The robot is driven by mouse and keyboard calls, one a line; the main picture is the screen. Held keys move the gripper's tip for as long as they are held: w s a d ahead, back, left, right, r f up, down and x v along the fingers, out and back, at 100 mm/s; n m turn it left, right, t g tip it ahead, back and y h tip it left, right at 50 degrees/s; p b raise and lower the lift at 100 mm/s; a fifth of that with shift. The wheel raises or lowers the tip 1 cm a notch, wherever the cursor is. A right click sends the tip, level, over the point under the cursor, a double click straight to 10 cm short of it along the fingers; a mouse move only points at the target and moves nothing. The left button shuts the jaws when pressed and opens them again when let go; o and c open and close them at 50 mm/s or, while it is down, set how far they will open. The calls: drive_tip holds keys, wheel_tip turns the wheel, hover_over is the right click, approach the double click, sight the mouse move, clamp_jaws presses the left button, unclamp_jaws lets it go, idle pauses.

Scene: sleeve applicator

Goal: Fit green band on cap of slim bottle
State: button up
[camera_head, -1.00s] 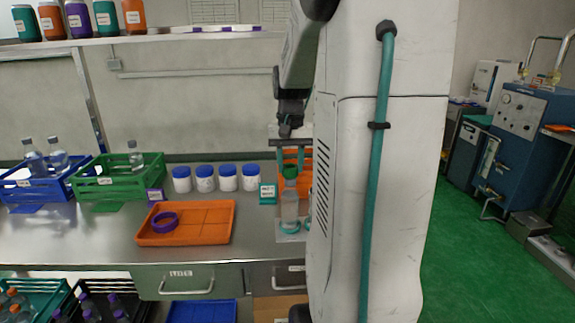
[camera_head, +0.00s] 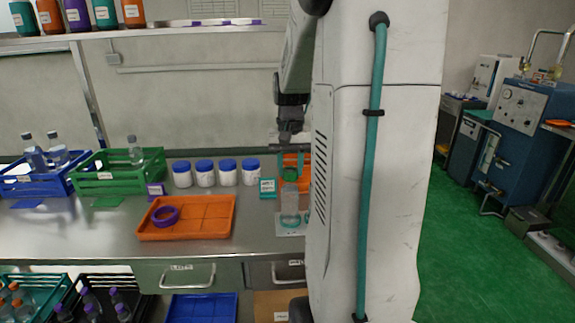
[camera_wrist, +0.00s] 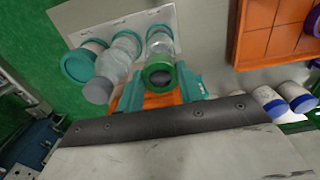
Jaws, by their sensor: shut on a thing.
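The green band (camera_wrist: 159,67) is held between the two teal fingers of my gripper (camera_wrist: 160,88) in the wrist view. It lies over the top of the slim clear bottle (camera_wrist: 160,47), and a dark grey cap top (camera_wrist: 160,78) shows inside the ring. I cannot tell how far down the cap the band sits. In the head view the slim bottle (camera_head: 290,205) stands upright near the bench's right part, with the green band (camera_head: 290,174) at its top and my gripper (camera_head: 291,160) just above. My arm partly hides this area.
An orange tray (camera_head: 187,233) with a purple band (camera_head: 165,215) lies left. Several blue-lidded white jars (camera_head: 204,175) stand behind it.

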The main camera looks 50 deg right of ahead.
drive_tip(key=o, duration=1.5)
drive_tip(key=shift+r, duration=0.1)
drive_tip(key=shift+r, duration=5.4)
